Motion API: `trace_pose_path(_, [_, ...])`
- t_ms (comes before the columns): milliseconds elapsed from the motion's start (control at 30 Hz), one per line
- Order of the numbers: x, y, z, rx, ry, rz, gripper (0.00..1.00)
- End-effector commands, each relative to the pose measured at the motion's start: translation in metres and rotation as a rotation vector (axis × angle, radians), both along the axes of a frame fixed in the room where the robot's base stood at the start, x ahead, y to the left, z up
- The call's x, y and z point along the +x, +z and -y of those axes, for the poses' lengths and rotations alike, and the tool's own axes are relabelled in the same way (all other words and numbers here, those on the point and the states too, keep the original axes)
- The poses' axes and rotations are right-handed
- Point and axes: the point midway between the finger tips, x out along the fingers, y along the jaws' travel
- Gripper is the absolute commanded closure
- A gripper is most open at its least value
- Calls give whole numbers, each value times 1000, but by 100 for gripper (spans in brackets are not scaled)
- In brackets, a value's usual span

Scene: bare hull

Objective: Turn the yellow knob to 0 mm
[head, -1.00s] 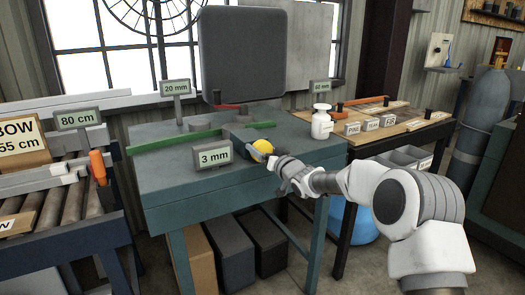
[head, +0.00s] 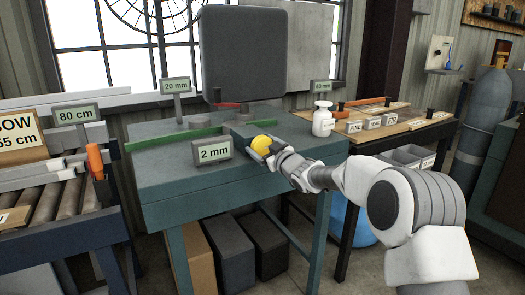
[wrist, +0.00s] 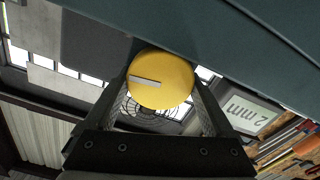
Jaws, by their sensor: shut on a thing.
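The yellow knob (head: 261,145) is on the front of the teal workbench machine (head: 180,170), at its right part. A small sign (head: 213,151) beside it reads 2 mm. My gripper (head: 273,154) reaches the knob from the right and is shut on it. In the wrist view the round knob (wrist: 160,80) sits between the two fingers (wrist: 165,100), with a pale slot-like mark on its face, lying nearly level in the picture. The 2 mm sign (wrist: 248,114) shows at the right there, turned over.
A green bar (head: 175,139) lies on the bench top, with a 20 mm sign (head: 175,86) and a 60 mm sign (head: 321,87) behind. A white bottle (head: 323,119) stands to the right. A roller table (head: 50,200) with an 80 cm sign (head: 76,115) stands at left.

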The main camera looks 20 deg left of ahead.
Motion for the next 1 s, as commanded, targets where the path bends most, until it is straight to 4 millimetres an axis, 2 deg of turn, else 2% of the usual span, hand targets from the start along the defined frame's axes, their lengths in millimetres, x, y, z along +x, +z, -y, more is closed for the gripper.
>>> trace_pose_path(400, [-1, -2, -1, -132, 0, 151, 67])
trace_pose_path(967, [-1, -2, -1, -150, 0, 172, 67])
trace_pose_path(1000, [-1, -2, -1, -150, 0, 172, 6])
